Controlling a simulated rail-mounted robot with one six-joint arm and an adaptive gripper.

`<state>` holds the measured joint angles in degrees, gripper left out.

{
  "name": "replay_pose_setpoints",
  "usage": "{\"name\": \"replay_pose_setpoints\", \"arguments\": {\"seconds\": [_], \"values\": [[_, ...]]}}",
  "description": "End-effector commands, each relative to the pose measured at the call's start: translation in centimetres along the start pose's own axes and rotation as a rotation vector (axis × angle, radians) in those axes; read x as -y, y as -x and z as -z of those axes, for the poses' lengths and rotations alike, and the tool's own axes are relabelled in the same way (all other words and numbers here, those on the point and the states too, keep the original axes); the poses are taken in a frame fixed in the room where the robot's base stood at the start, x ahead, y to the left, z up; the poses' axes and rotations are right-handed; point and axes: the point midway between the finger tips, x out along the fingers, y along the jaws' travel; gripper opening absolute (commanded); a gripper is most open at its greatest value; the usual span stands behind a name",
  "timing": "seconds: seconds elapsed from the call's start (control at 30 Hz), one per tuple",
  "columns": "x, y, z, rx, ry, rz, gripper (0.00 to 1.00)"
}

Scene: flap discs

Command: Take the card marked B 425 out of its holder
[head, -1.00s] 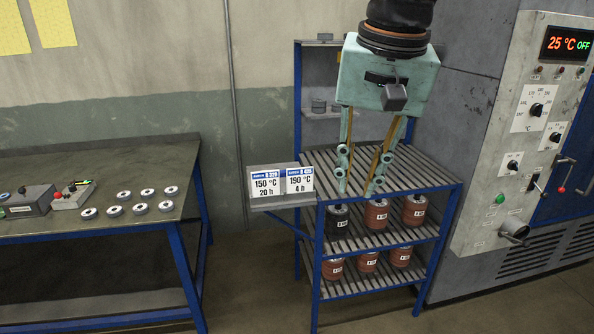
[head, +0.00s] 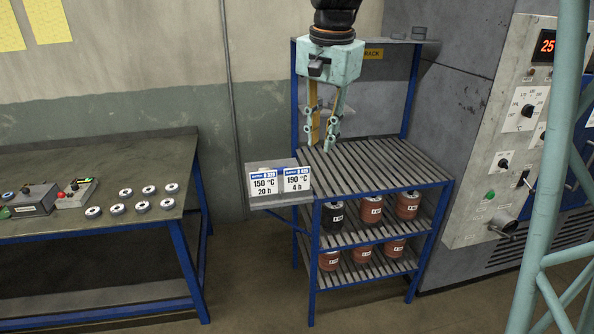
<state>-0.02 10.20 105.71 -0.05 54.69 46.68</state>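Two white cards with blue headers stand side by side in a grey holder (head: 283,201) fixed at the left front of the blue rack. The left card (head: 263,184) reads 150 °C, 20 h. The right card (head: 297,180) reads 190 °C, 4 h. The header codes are too small to read surely, so I cannot tell for certain which card is B 425. My gripper (head: 318,147) points down above the left part of the rack's top shelf, behind and right of the cards. Its fingers are apart with nothing between them, and it touches neither card.
The rack's slatted top shelf (head: 375,172) is clear. Several labelled dark and reddish cans (head: 371,210) stand on the lower shelves. A bench (head: 100,160) at left holds several discs and control boxes. An oven control panel (head: 487,165) stands at right.

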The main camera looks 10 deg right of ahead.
Motion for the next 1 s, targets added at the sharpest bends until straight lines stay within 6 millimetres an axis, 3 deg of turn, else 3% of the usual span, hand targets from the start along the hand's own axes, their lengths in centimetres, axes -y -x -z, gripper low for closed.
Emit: {"name": "replay_pose_setpoints", "arguments": {"seconds": [0.57,1.0], "values": [[7.8,-3.9,7.3,0.031,-0.227,-0.041,0.18],[12.6,-8.7,11.9,0.048,-0.4,-0.077,0.18]]}}
